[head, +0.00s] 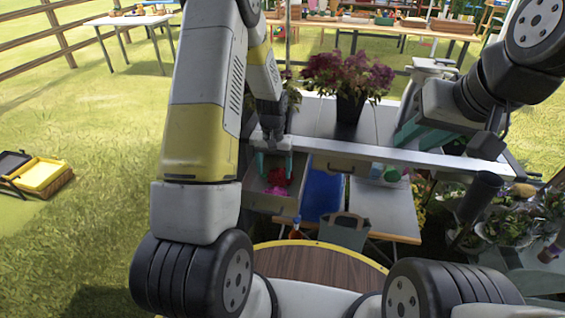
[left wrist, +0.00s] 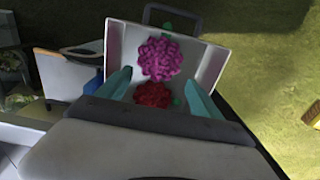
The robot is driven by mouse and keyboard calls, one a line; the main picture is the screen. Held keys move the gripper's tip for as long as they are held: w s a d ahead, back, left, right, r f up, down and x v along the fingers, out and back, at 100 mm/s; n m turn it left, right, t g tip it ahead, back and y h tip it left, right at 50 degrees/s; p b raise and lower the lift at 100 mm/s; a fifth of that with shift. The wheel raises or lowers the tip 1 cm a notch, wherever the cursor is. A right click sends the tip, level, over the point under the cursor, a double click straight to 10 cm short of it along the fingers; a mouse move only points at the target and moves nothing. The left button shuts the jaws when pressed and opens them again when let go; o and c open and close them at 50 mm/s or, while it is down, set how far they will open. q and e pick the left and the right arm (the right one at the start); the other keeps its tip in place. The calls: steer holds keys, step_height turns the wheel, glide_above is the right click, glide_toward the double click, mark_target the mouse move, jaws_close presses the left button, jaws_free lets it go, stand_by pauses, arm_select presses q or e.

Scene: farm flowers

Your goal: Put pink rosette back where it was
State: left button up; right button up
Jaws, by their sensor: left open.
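The pink rosette (left wrist: 158,58) lies in an open, light-coloured drawer (left wrist: 212,62) under the table. It also shows in the head view (head: 275,191), in front of a red rosette (head: 278,176). In the left wrist view the red rosette (left wrist: 152,95) is nearer my gripper and partly hidden by it. My left gripper (head: 275,166) is open over the drawer, its teal fingers apart on either side of the red rosette. Contact cannot be told. The pink rosette is just beyond the fingertips. My right gripper (head: 432,138) is at the table's right side, its teal fingers apart and apparently empty.
A dark pot of purple flowers (head: 350,106) stands on the table (head: 312,120) behind the drawer. A blue item (head: 322,194) and a grey bag-like container (head: 343,229) are right of the drawer. Leafy plants (head: 505,215) crowd the right. Grass at the left is mostly open.

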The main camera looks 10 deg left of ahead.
arm_select(q)
steer(key=s+r+t+h, duration=0.15)
steer(key=s+r, duration=0.25)
steer(key=r, duration=0.7)
steer(key=s+r+t, duration=0.2)
steer(key=s+r, duration=0.2)
steer(key=r, duration=0.7)
steer(key=s+d+r+t, duration=0.1)
steer(key=s+r, duration=0.4)
steer(key=s, duration=0.3)
steer(key=s+d+r+t, duration=0.1)
steer(key=s+r, duration=0.4)
steer(key=s, duration=0.3)
steer(key=shift+r+t+h, duration=0.25)
steer(key=shift+t+h, duration=0.1)
steer(key=shift+s+d, duration=0.1)
